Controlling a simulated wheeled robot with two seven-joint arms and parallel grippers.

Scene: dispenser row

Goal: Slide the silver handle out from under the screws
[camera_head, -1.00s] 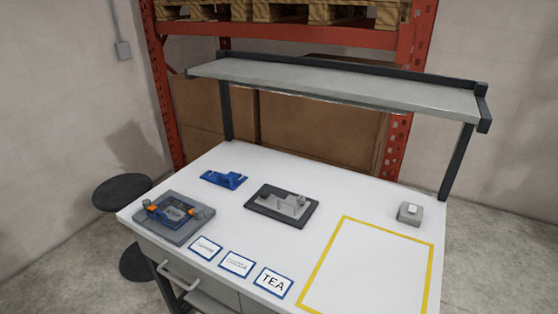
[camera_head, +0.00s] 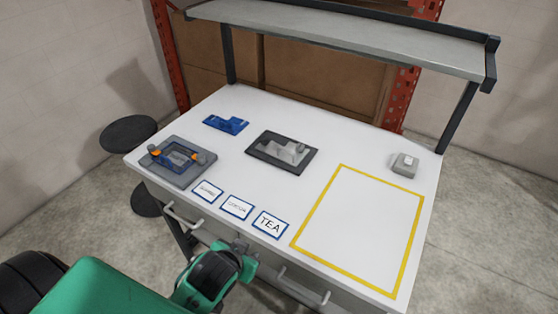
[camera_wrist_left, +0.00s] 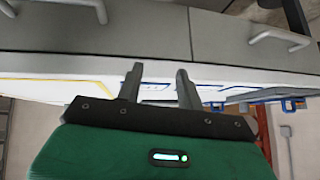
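A dark plate (camera_head: 268,158) lies mid-table and bears a silver-grey piece (camera_head: 288,151) with a small upright part; this may be the silver handle, but screws are too small to make out. At the left table end a grey base (camera_head: 182,182) carries a blue frame (camera_head: 176,159) with orange-and-dark knobs. My left gripper (camera_head: 240,247) is in front of the table's front edge, near the drawers, apart from both fixtures. In the left wrist view the left gripper (camera_wrist_left: 161,78) has its fingers apart with nothing between them. My right gripper is not in view.
A blue bracket (camera_head: 226,124) and a grey block (camera_head: 404,164) stand on the white table. A yellow outline (camera_head: 330,190) encloses clear tabletop. Drawer handles (camera_head: 182,217) stick out in front. A shelf (camera_head: 340,33) overhangs the back.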

